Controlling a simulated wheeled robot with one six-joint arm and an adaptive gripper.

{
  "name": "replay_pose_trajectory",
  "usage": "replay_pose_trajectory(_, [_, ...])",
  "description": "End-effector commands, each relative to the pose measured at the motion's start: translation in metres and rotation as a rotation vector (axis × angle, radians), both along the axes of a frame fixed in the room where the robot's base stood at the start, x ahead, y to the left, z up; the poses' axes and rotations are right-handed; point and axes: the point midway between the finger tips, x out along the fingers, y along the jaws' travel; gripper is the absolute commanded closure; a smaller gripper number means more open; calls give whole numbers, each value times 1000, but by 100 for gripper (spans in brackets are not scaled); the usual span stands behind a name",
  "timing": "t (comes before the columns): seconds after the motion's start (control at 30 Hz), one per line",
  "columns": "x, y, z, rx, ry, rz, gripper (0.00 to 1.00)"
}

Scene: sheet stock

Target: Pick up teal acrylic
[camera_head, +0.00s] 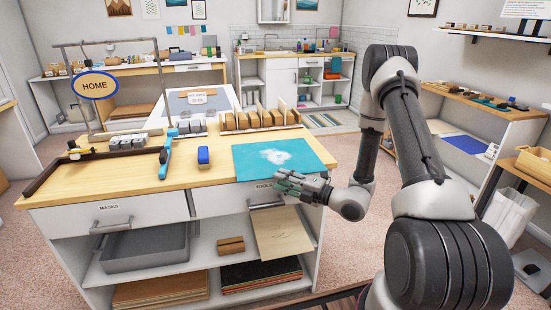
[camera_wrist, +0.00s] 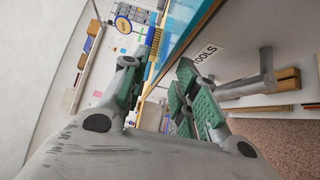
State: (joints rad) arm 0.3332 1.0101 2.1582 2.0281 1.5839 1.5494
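The teal acrylic is a flat teal sheet (camera_head: 255,163) with a white patch in its middle. It lies on the wooden worktop at its front right corner. In the wrist view it is a narrow teal-blue strip (camera_wrist: 180,27) along the worktop edge. My gripper (camera_head: 283,184) is at the front edge of the worktop by the TOOLS drawer, overlapping the sheet's front edge in the head view. In the wrist view my gripper (camera_wrist: 156,80) has its green-padded fingers spread with a gap between them. I see nothing held. I cannot tell whether a finger touches the sheet.
The TOOLS drawer handle (camera_head: 266,205) projects close beside my gripper; the handle also shows in the wrist view (camera_wrist: 250,86). A blue block (camera_head: 203,156) and a blue-handled tool (camera_head: 166,158) lie left of the sheet. A row of wooden blocks (camera_head: 245,122) stands behind it.

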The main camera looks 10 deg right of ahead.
Motion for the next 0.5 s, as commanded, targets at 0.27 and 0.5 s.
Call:
replay_pose_trajectory(0.27, [27, 30, -4, -3, -1, 3, 71])
replay_pose_trajectory(0.5, [30, 33, -4, -2, -1, 1, 71])
